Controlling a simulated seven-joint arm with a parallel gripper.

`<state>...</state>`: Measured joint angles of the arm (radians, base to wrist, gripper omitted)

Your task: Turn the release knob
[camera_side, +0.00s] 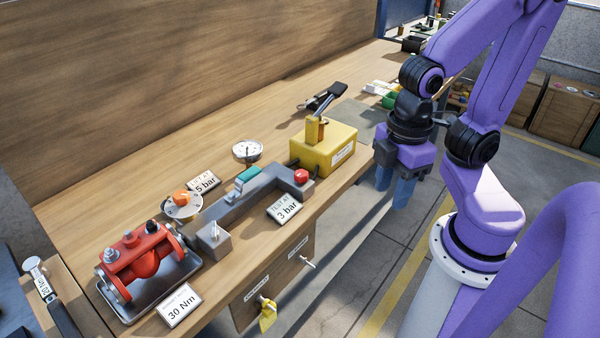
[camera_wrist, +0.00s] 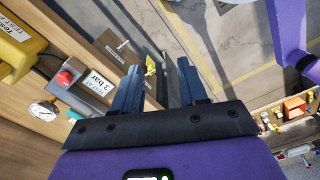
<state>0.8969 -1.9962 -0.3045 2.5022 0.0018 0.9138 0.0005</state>
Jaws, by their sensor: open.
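A round red knob (camera_side: 301,176) sits at the right end of the grey test fixture, beside the yellow pump box (camera_side: 323,152). An orange knob (camera_side: 181,197) sits on a round dial plate at the fixture's left end. No readable label tells which is the release knob. The red knob (camera_wrist: 66,77) also shows at the left of the wrist view, beside the "3 bar" card. My gripper (camera_side: 394,190) is open and empty, with blue fingers pointing down. It hangs off the bench's front edge, right of the yellow box and apart from both knobs. The fingers (camera_wrist: 158,75) show nothing between them.
A black-handled lever (camera_side: 328,98) rises from the yellow box. A gauge (camera_side: 247,150) stands behind the grey fixture (camera_side: 240,200). A red clamped valve (camera_side: 143,256) sits at the left on a metal tray. A yellow tag (camera_side: 267,315) hangs below the bench front. Floor lies under my gripper.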

